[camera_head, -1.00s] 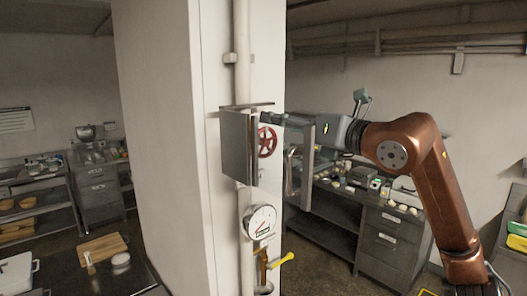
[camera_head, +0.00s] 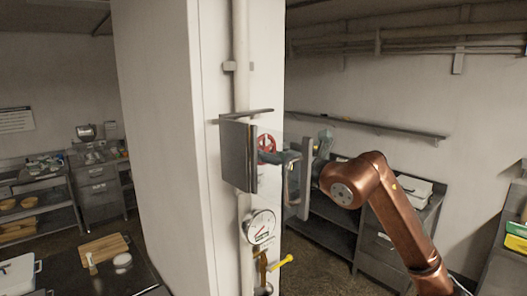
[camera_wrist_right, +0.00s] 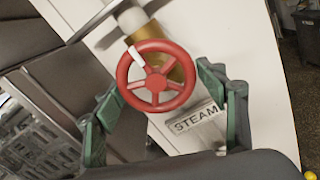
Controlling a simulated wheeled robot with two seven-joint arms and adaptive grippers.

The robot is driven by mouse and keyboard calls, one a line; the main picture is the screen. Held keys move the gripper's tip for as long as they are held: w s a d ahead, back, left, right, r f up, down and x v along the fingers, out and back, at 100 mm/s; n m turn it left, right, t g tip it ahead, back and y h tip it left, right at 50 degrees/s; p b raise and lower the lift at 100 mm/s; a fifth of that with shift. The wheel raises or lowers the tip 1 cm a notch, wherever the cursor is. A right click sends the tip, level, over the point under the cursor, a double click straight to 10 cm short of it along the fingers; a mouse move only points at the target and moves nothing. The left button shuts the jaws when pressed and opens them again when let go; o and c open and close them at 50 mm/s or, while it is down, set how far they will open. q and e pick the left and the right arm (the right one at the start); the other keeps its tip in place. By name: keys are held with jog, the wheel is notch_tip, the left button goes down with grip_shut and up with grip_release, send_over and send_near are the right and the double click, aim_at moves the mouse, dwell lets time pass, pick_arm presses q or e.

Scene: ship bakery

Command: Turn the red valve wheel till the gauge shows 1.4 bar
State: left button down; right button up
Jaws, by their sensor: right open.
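My left gripper is not in view.
A STEAM label (camera_wrist_right: 195,120) is below the wheel. A yellow lever (camera_head: 281,262) is under the gauge. Metal counters stand on both sides of the column.

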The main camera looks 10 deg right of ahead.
jog(key=shift+a, duration=0.15)
jog(key=shift+c, duration=0.7)
jog(key=c, duration=0.8)
jog(key=shift+o, duration=0.2)
jog(key=shift+n, duration=0.3)
jog(key=n, duration=0.2)
jog(key=shift+w+d+n, duration=0.1)
jog(key=shift+d+n, duration=0.15)
jog(key=shift+n, duration=0.15)
jog(key=n, duration=0.3)
jog(key=shift+w+d+n, duration=0.1)
jog(key=shift+n, duration=0.2)
jog(key=n, duration=0.3)
jog(key=shift+d+r+n, duration=0.15)
jog(key=shift+n, duration=0.15)
jog(key=shift+w+r+n, duration=0.1)
jog(key=shift+n, duration=2.2)
